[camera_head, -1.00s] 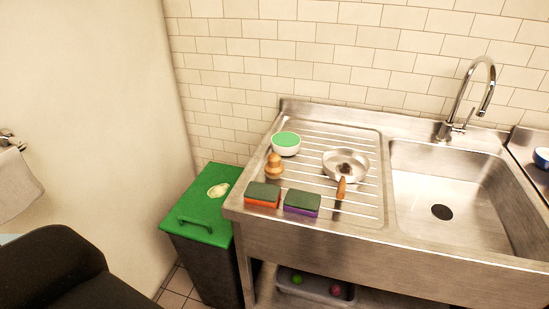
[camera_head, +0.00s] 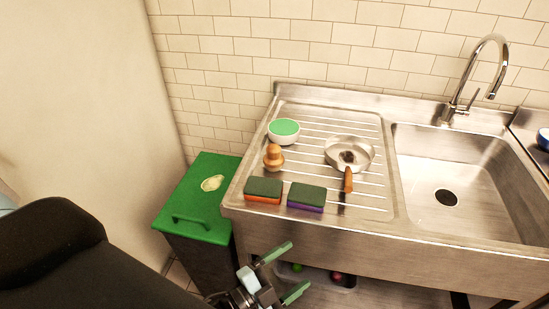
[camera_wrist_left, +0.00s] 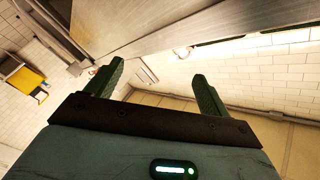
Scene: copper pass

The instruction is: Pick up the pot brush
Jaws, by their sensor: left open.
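The pot brush (camera_head: 273,157) has a rounded wooden handle and stands upright on the ribbed steel drainboard (camera_head: 380,207), just in front of a white bowl with a green top (camera_head: 284,132). My left gripper (camera_head: 287,270) is open and empty, with green fingers, in front of the sink unit and below the drainboard's front edge, well apart from the brush. Its open fingers also show in the left wrist view (camera_wrist_left: 157,80), with nothing between them; the brush is not seen there. My right gripper is not in view.
An orange-and-green sponge (camera_head: 263,191) and a purple-and-green sponge (camera_head: 307,197) lie near the drainboard's front. A pan (camera_head: 335,148) with a wooden handle sits right of the brush. The sink basin (camera_head: 480,175) is further right. A green-lidded bin (camera_head: 203,222) stands left.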

